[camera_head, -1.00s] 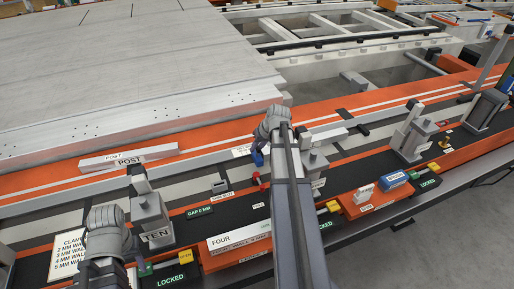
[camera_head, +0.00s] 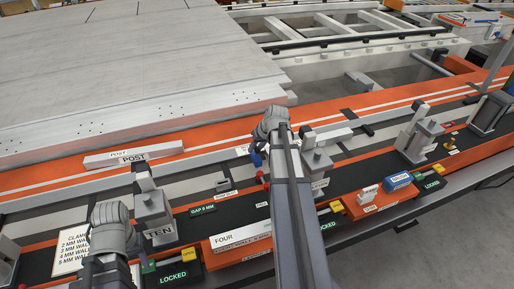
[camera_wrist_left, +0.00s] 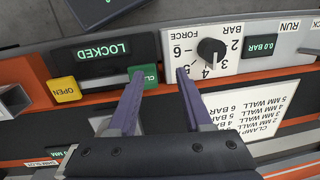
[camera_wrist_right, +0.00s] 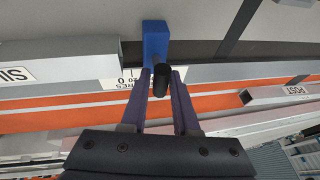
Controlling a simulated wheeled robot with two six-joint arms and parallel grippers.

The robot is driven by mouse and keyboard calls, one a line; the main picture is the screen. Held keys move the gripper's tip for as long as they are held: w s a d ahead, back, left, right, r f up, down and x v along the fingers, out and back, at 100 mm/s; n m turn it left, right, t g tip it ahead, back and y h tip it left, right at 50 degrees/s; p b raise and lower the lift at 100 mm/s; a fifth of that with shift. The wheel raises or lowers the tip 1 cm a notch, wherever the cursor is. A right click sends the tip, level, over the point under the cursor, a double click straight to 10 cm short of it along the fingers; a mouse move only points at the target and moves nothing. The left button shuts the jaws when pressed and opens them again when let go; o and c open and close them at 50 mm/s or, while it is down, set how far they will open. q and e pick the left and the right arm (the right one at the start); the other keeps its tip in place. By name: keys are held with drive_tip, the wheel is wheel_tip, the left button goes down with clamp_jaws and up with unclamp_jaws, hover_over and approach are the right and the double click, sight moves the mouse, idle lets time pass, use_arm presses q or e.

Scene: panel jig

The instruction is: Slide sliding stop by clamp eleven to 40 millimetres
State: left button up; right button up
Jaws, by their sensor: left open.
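The sliding stop is a blue block (camera_wrist_right: 156,38) with a dark round handle (camera_wrist_right: 161,80), at the rail in the right wrist view. In the head view only a small blue part (camera_head: 256,157) shows beside my right gripper (camera_head: 264,148). In the right wrist view, my right gripper's fingers (camera_wrist_right: 165,82) stand close on either side of the handle and appear shut on it. A white scale label lies behind, partly covered; its reading is unclear. A grey clamp (camera_head: 316,163) stands right of my right arm, its number unreadable. My left gripper (camera_wrist_left: 161,72) is open and empty before a control panel.
Clamp ten (camera_head: 154,212) stands beside my left gripper. A white post (camera_head: 133,155) lies on the orange beam. The left wrist view shows a force dial (camera_wrist_left: 210,50), a green close button (camera_wrist_left: 146,77) and a yellow open button (camera_wrist_left: 64,90). A large grey panel (camera_head: 130,75) lies behind.

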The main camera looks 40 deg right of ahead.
drive_tip(key=shift+r, duration=0.1)
use_arm(q)
wheel_tip(320, 180, up, 7)
drive_tip(key=p, duration=0.7)
use_arm(e)
drive_tip(key=v, duration=0.7)
drive_tip(key=shift+s+r, duration=0.15)
drive_tip(key=shift+r, duration=0.15)
